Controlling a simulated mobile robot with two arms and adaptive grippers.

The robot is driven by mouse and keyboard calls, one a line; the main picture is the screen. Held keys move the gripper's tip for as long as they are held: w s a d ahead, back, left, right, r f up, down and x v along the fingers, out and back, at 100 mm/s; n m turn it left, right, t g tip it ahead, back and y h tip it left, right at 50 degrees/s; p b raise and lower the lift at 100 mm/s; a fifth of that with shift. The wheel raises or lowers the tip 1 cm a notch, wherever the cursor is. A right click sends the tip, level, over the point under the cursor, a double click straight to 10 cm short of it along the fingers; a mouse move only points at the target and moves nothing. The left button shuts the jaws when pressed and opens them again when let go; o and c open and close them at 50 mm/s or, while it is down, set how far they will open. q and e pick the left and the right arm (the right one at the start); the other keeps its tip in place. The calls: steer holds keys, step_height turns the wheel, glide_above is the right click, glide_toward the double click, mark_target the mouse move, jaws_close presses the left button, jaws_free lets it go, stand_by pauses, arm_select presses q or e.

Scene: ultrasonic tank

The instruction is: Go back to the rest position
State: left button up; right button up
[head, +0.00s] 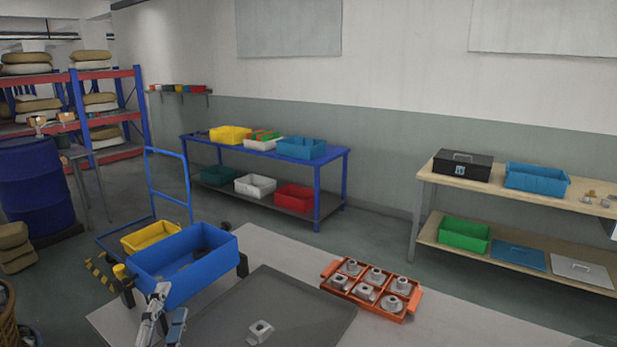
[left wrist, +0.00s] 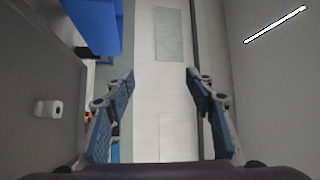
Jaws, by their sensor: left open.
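My left gripper (head: 168,306) is at the bottom left of the head view, in front of the blue bin (head: 183,284) and left of the dark grey mat (head: 300,297). In the left wrist view its two blue-padded fingers (left wrist: 160,76) are spread apart with nothing between them. A grey metal part (head: 260,331) lies alone on the mat; it also shows in the left wrist view (left wrist: 48,108). An orange divided tray (head: 412,304) right of the mat holds several similar parts. My right gripper is in neither view.
The light table (head: 480,320) has free room right of the orange tray. Behind the blue bin stands a blue-handled cart (head: 168,152) with a yellow bin (head: 150,236). A blue workbench (head: 318,185) and a wooden bench (head: 425,195) line the wall. A blue drum (head: 35,185) stands left.

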arm_select(q)
steer(key=s+a+f+n+g+y, duration=0.2)
steer(key=s+f+n+g, duration=0.25)
steer(key=f, duration=0.35)
steer(key=s+a+f+n+g+y, duration=0.1)
steer(key=s+a+f+n+g, duration=0.15)
steer(key=s+f+n, duration=0.4)
steer(key=s+d+f+n+g+h, duration=0.1)
steer(key=s+d+f+g+h, duration=0.1)
steer(key=s+d+f+g, duration=0.45)
steer(key=s+d+f+n+g+h, duration=0.1)
steer(key=s+d+f+g+h, duration=0.2)
steer(key=s+f, duration=0.6)
steer(key=s+f+g+b, duration=0.1)
steer(key=s+f, duration=0.1)
steer(key=f, duration=1.1)
steer(key=s+f, duration=0.2)
steer(key=f, duration=1.1)
steer(key=s+a+f+g+y+b, duration=0.1)
steer(key=s+a+f, duration=0.1)
steer(key=s+f, duration=1.4)
steer(key=shift+s+f, duration=0.2)
steer(key=shift+s, duration=0.35)
